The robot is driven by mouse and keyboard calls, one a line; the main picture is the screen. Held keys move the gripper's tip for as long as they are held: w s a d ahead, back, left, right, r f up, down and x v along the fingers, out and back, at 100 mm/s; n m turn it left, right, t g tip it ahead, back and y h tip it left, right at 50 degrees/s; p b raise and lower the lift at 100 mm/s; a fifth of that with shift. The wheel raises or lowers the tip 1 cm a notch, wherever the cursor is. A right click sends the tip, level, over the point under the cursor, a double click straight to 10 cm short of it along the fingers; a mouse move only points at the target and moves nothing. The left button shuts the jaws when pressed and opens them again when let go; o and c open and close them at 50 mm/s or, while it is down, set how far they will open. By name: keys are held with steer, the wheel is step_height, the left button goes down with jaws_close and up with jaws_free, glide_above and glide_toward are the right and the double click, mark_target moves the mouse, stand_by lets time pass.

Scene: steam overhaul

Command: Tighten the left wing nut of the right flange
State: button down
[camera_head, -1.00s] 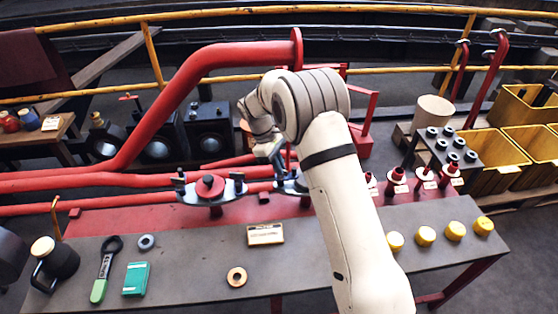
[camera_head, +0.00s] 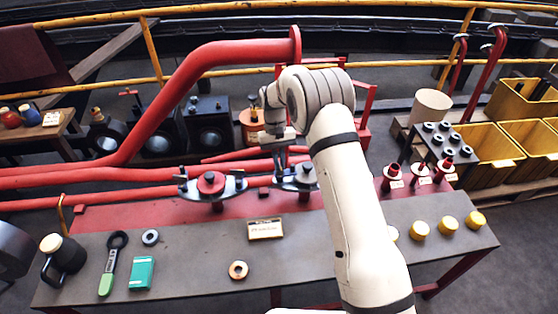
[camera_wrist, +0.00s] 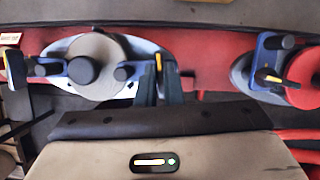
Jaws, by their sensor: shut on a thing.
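The right flange (camera_head: 305,179) is on the red part of the bench, partly hidden by my arm. The wrist view shows its grey disc (camera_wrist: 97,50) with dark blue lugs and black studs. My gripper (camera_head: 281,164) points down at the flange's left side. In the wrist view, my gripper (camera_wrist: 160,82) has its two dark fingers shut on the left wing nut, beside the disc. Only a narrow yellow mark of the wing nut (camera_wrist: 158,63) shows between them. How tight the nut sits cannot be seen.
The left flange (camera_head: 211,183) with a red disc stands close by on the left. Red pipes (camera_head: 90,178) run behind the bench. A green-handled tool (camera_head: 108,270), a green box (camera_head: 141,273), rings and yellow caps (camera_head: 420,230) lie on the grey front (camera_head: 200,260).

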steer(key=shift+w+r+m, duration=0.1)
steer(key=shift+m, duration=0.5)
steer(key=shift+y, duration=0.3)
steer(key=c, duration=1.6)
jaws_free()
steer(key=shift+o, duration=0.2)
steer(key=v, duration=0.7)
steer(key=shift+r, duration=0.3)
steer(key=shift+w, duration=0.1)
